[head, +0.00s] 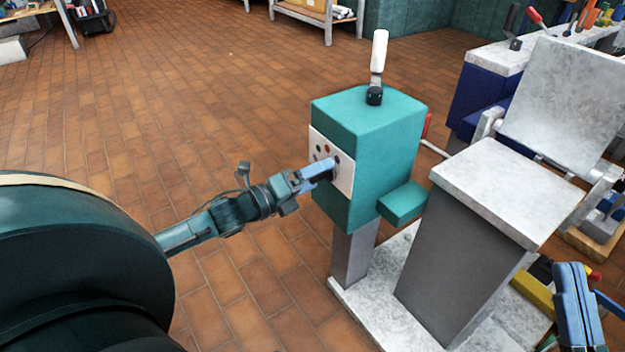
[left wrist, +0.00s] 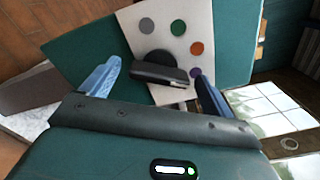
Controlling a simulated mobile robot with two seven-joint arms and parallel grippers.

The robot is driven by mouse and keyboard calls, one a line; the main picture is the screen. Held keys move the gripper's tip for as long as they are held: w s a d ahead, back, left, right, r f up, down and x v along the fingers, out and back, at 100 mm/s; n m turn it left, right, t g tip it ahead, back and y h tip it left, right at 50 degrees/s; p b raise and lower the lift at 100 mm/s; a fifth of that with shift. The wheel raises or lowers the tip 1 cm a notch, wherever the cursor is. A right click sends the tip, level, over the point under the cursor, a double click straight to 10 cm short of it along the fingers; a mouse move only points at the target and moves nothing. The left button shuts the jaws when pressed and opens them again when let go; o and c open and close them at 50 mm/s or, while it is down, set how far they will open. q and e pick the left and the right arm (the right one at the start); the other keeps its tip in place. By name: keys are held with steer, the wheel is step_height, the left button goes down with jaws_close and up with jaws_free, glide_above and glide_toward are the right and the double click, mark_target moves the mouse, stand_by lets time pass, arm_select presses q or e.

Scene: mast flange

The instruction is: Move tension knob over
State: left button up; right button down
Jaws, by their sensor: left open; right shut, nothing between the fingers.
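The tension knob (left wrist: 160,72) is a black round dial with a bar-shaped grip. It sits on a white panel (left wrist: 190,18) with grey, green, orange and purple dots. The panel (head: 345,180) is on the side of a teal box (head: 385,145) in the head view, where my left gripper mostly hides the knob. My left gripper (head: 325,168) is open in front of the panel. In the left wrist view its fingers (left wrist: 155,80) stand on either side of the knob, and I cannot tell whether they touch it. My right gripper (head: 574,270) is shut and empty at the lower right.
A black-and-white lever (head: 378,65) stands on top of the box. A teal block (head: 404,203) juts from its side. A grey pedestal (head: 470,225) with a pale top stands to the right. A tool bench (head: 490,60) is behind; tiled floor at left is open.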

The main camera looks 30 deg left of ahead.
arm_select(q)
steer(key=c, duration=1)
